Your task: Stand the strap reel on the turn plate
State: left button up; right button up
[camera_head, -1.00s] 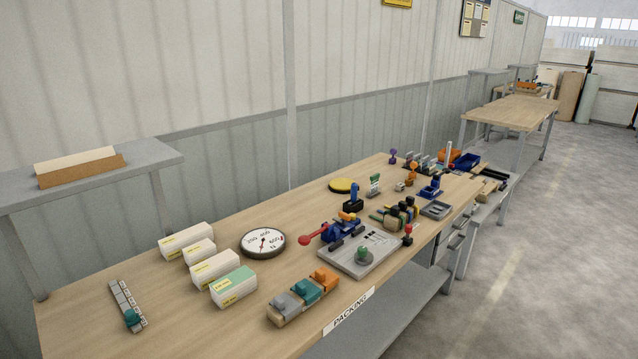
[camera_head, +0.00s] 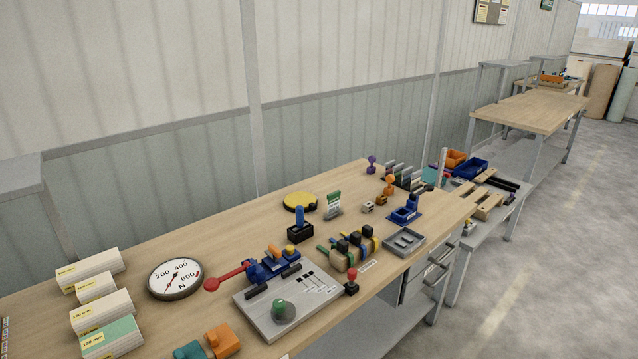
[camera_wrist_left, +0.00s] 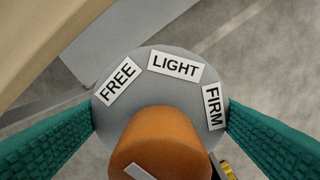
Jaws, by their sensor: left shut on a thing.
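In the left wrist view my left gripper (camera_wrist_left: 161,112) has its two teal ribbed fingers shut on a grey round piece, which I take to be the strap reel (camera_wrist_left: 188,93). Its face carries labels FREE, LIGHT and FIRM, and an orange knob (camera_wrist_left: 160,140) stands on it. The floor and a bench edge lie behind it. A yellow round disc with a dark rim (camera_head: 299,201), possibly the turn plate, lies near the back of the packing bench in the head view, with nothing on it. Neither gripper shows in the head view.
The bench (camera_head: 230,243) holds a round gauge (camera_head: 175,278), white boxes (camera_head: 100,310), a grey board (camera_head: 290,300) with a blue tool, a black block with a blue handle (camera_head: 299,225) and a grey tray (camera_head: 404,242). Bare wood lies left of the yellow disc.

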aim_at(300, 198)
jog(key=i+l, duration=0.2)
jog(key=l, duration=0.2)
jog(key=i+l, duration=0.15)
jog(key=l, duration=0.2)
jog(key=i+l, duration=0.2)
jog(key=l, duration=0.2)
jog(key=i+l, duration=0.2)
jog(key=l, duration=0.2)
jog(key=i+l+z, duration=0.1)
jog(key=l, duration=0.25)
jog(key=i+l, duration=0.25)
jog(key=l, duration=0.15)
